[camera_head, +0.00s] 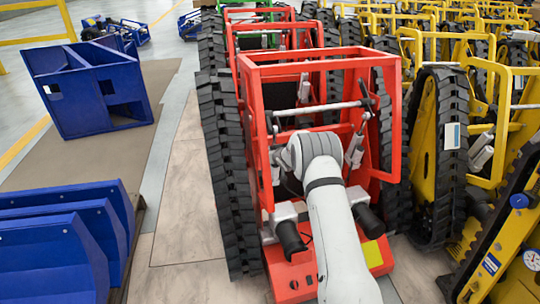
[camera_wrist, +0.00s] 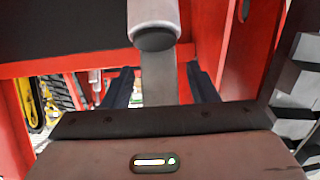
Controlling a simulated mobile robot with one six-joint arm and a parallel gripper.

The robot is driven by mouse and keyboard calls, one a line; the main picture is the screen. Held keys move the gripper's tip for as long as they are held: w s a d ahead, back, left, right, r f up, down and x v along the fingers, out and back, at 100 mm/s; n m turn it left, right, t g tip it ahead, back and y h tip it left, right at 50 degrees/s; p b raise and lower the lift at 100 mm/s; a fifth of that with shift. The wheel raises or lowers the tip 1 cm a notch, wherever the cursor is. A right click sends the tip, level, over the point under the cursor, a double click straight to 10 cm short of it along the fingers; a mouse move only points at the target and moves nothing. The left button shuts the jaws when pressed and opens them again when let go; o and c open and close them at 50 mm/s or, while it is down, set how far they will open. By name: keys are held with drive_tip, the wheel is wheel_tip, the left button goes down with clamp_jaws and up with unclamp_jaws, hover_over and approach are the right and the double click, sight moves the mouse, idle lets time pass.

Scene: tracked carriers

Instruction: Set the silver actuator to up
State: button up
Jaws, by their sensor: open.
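A silver actuator (camera_wrist: 154,14) shows at the top of the wrist view, with a pale round body and a dark end. Its flat grey rod (camera_wrist: 159,85) runs down from it between the two dark fingers of my gripper (camera_wrist: 160,72). The fingers are open, one on each side of the rod, with gaps visible. The rod's lower end is hidden behind my gripper's body. In the head view a silver actuator (camera_head: 355,150) stands on the right inside of the red carrier (camera_head: 325,62). My arm hides my gripper there, so I cannot tell which actuator it is at.
The carrier's red frame (camera_wrist: 230,50) stands close to the right of my fingers. Black tracks (camera_head: 222,150) flank it. Yellow carriers (camera_head: 425,150) crowd the right. Blue metal parts (camera_head: 95,90) lie left. Bare floor (camera_head: 185,215) is free left of the red carrier.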

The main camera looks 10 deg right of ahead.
drive_tip(key=v, duration=0.7)
drive_tip(key=shift+s+r, duration=0.25)
drive_tip(key=shift+s, duration=0.05)
drive_tip(key=shift+d, duration=0.1)
